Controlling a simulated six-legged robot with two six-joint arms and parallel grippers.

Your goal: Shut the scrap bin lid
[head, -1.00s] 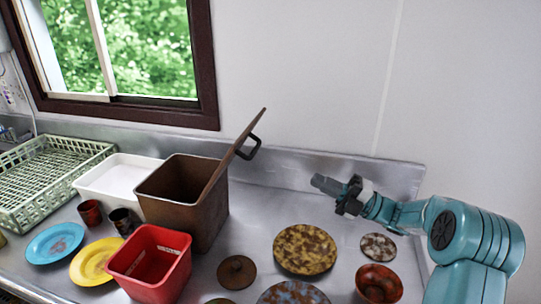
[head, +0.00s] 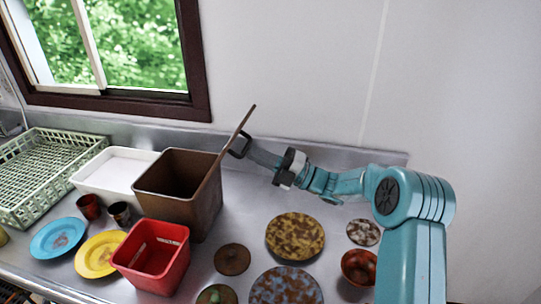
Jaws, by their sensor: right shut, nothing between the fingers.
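The scrap bin (head: 196,213) is a brown, open-topped square box standing on the steel counter. Its lid (head: 239,126) stands raised and tilted outward along the bin's right side, with a dark loop handle (head: 240,145) on its outer face. The bin's mouth is uncovered and the inside looks empty as far as I see. My right gripper (head: 254,153) is shut, with its tip at the handle on the lid's right side. I cannot tell whether it touches the handle or lid. My left gripper is not in view.
A red bin (head: 152,262) stands in front of the scrap bin, and a white tub (head: 110,172) and green rack (head: 45,172) stand left. Several plates, including a mottled yellow one (head: 295,236), and a red bowl (head: 359,266) lie on the right of the counter (head: 238,220).

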